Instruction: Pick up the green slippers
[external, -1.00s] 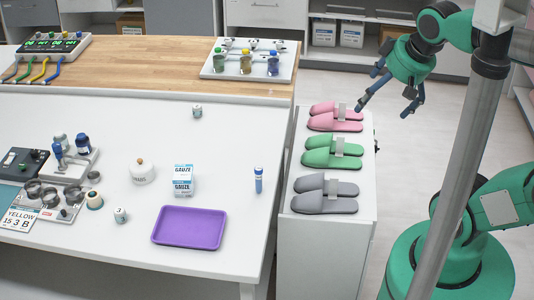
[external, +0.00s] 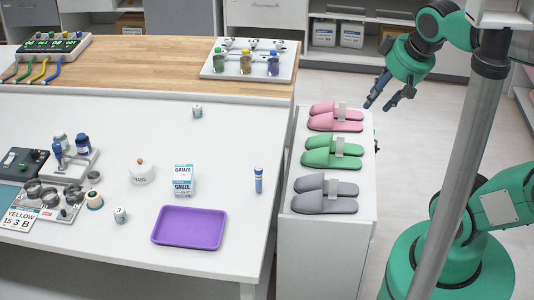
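The green slippers (external: 330,157) lie as a pair on the narrow white cabinet top, joined by a pale upright tab (external: 339,146). They sit between a pink pair behind and a grey pair in front. My gripper (external: 378,106) hangs above and to the right of the pink pair, apart from all the slippers. Its fingers are parted and I see nothing between them.
The pink slippers (external: 335,123) and grey slippers (external: 325,203) are close on either side of the green pair. The white table (external: 120,255) on the left holds a purple tray (external: 189,228), a gauze box (external: 183,182) and a blue-capped tube (external: 258,180).

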